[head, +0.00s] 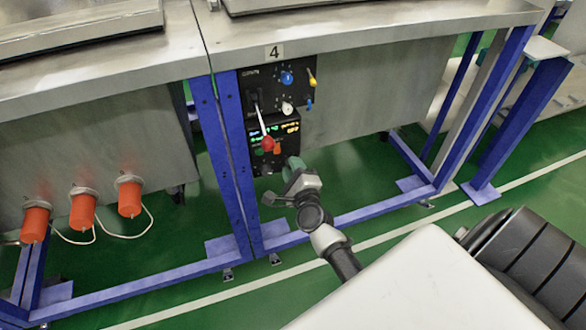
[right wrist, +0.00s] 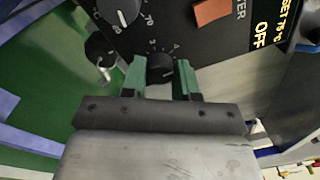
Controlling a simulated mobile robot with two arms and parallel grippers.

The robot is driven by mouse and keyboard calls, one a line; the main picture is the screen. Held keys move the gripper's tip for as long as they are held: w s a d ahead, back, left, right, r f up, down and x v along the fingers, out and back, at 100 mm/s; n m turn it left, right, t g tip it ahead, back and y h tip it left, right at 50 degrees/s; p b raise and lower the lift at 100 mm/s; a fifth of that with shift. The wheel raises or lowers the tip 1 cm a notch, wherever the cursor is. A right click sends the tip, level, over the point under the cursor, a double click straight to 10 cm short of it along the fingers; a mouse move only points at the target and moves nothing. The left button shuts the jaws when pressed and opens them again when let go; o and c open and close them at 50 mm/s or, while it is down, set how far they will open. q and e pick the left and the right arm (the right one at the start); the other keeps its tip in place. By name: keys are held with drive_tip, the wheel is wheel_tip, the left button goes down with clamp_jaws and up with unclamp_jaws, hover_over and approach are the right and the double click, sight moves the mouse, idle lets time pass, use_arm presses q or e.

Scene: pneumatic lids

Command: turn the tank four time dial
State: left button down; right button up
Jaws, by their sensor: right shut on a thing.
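The tank four control panel (head: 288,118) hangs under the steel top, below a "4" label (head: 274,52). My right gripper (head: 293,163) is at the lower right of this panel in the head view. In the right wrist view its two green fingers (right wrist: 160,76) are shut on a small dark dial (right wrist: 161,70), one on each side. The dial has a light pointer mark and a few scale marks around it, and I take it as the time dial. In the head view the dial is hidden behind the gripper. My left gripper is not in view.
A larger temperature dial (right wrist: 126,10), an orange switch (right wrist: 211,12) and a dark key-like knob (right wrist: 100,52) are close by. A red-knobbed lever (head: 267,143) stands out from the panel. The green floor in front is clear.

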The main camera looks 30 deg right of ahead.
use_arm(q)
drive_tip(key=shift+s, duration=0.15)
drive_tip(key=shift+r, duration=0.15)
use_arm(e)
drive_tip(key=shift+m, duration=0.3)
drive_tip(key=o, duration=0.9)
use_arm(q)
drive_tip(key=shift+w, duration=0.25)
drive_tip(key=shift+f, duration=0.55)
use_arm(e)
drive_tip(key=v, duration=1)
drive_tip(key=shift+s+a, duration=0.15)
drive_tip(key=shift+s, duration=0.25)
